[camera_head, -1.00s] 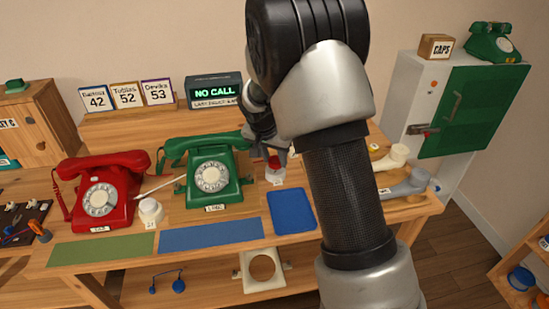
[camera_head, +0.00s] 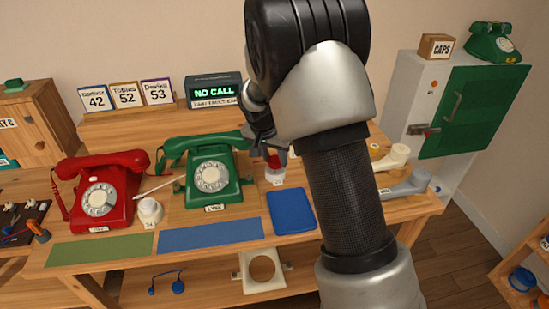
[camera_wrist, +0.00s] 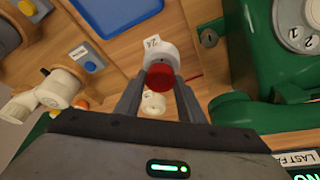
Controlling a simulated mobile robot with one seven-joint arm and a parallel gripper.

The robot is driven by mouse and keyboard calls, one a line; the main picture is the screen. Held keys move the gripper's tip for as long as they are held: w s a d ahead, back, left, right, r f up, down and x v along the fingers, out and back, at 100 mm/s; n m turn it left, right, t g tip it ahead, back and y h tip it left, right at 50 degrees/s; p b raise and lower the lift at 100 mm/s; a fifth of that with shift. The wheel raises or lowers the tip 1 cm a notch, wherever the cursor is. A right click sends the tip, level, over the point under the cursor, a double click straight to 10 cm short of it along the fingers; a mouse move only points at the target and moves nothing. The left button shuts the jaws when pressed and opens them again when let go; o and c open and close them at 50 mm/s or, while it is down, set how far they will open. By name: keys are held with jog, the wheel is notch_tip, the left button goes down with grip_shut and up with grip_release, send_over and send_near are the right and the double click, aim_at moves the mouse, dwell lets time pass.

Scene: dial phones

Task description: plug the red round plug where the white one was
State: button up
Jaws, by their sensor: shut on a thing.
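The red round plug (camera_wrist: 160,77) is between the two fingers of my gripper (camera_wrist: 160,85), which is shut on it. In the head view the red plug (camera_head: 274,162) shows just above a white round socket block (camera_head: 275,176), right of the green phone. The wrist view shows the white block (camera_wrist: 160,50) with a small number tag directly by the plug; I cannot tell whether the plug is seated in it. My gripper (camera_head: 270,155) is partly hidden by my arm. Another white round block (camera_head: 150,211) stands between the red phone and the green phone.
The green phone (camera_head: 212,180) stands close left of my gripper, the red phone (camera_head: 100,195) further left. A blue tray (camera_head: 291,211) lies in front. White and grey handset-like pieces (camera_head: 393,157) lie at right. A small white round thing (camera_wrist: 153,103) shows between my fingers.

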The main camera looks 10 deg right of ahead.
jog(key=shift+f+b, duration=0.65)
jog(key=shift+f, duration=0.05)
jog(key=o, duration=1)
jog(key=p+v, duration=0.3)
jog(key=v, duration=1.4)
jog(key=shift+r, duration=0.25)
